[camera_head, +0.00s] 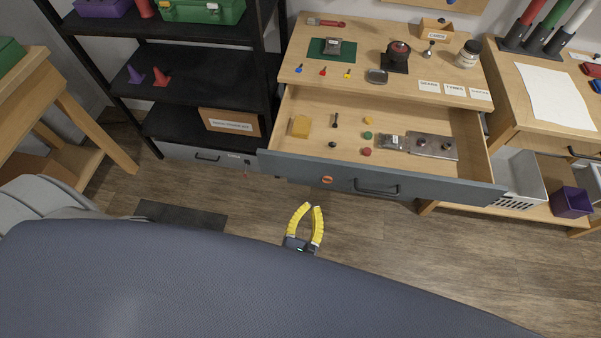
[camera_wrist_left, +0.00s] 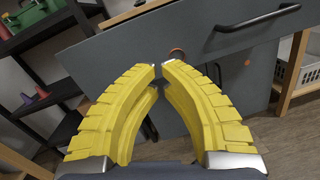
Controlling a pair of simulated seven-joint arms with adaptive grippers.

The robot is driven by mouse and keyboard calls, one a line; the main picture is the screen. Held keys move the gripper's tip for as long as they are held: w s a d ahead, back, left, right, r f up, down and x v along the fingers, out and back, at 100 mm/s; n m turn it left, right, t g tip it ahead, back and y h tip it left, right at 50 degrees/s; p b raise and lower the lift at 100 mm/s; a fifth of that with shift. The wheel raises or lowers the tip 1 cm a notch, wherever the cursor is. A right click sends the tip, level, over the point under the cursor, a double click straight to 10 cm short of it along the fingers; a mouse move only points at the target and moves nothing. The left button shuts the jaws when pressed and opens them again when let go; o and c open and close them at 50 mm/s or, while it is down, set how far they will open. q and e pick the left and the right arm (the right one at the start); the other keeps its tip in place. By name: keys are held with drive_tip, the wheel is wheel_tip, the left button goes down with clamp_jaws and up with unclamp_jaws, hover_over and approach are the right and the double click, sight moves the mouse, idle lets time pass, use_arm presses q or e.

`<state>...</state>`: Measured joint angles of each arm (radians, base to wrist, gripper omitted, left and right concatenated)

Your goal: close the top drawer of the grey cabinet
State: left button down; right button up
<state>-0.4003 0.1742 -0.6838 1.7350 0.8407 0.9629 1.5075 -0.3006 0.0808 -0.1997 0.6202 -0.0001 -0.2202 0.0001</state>
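The top drawer (camera_head: 385,182) of the grey cabinet (camera_head: 450,35) is pulled far out, with its inside showing. Its grey front has a dark bar handle (camera_head: 376,188) and a round orange mark (camera_head: 327,180). The front also fills much of the left wrist view (camera_wrist_left: 130,52), with the handle (camera_wrist_left: 257,19) at upper right. My left gripper (camera_head: 310,206) has yellow fingers, with the tips nearly together and nothing between them. It is in front of the drawer front, below the orange mark in the head view, and looks apart from it. My right gripper is not in view.
The drawer holds a yellow block (camera_head: 300,126), small knobs and metal parts (camera_head: 433,145). Small tools and a jar (camera_head: 467,54) stand on the cabinet top. A black shelf (camera_head: 180,125) stands left, a wooden desk (camera_head: 520,120) right.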

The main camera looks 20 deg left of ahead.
sight(310, 174)
use_arm(q)
drive_tip(key=w+a+n, duration=0.1)
drive_tip(key=w, duration=0.3)
drive_tip(key=w+a+n+y, duration=0.1)
drive_tip(key=w, duration=0.2)
drive_tip(key=w+a+f+n+g+y, duration=0.1)
drive_tip(key=w, duration=0.3)
drive_tip(key=shift+w+a+n, duration=0.35)
drive_tip(key=shift+a+n, duration=0.05)
drive_tip(key=shift+w, duration=0.1)
